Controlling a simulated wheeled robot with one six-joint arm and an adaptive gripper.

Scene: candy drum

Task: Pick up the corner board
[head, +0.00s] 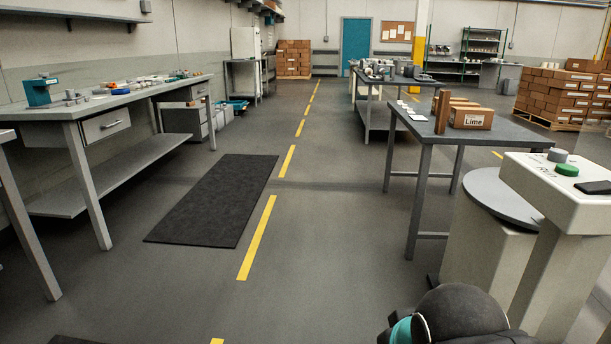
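A narrow brown upright piece (441,112), which looks like the corner board, stands on the grey table (510,137) at the right. It is at the left end of the brown cartons, close to them; I cannot tell whether it touches them. My gripper is not in view. Only a dark rounded part of my own arm with a teal ring shows at the bottom right, well in front of the table.
Cartons, one labelled Lime (473,122), and white cards (418,117) share the table. A white machine with a control panel (560,185) and round grey disc (503,197) stands at the near right. A long workbench (110,103) lines the left. The floor with the black mat (215,200) is clear.

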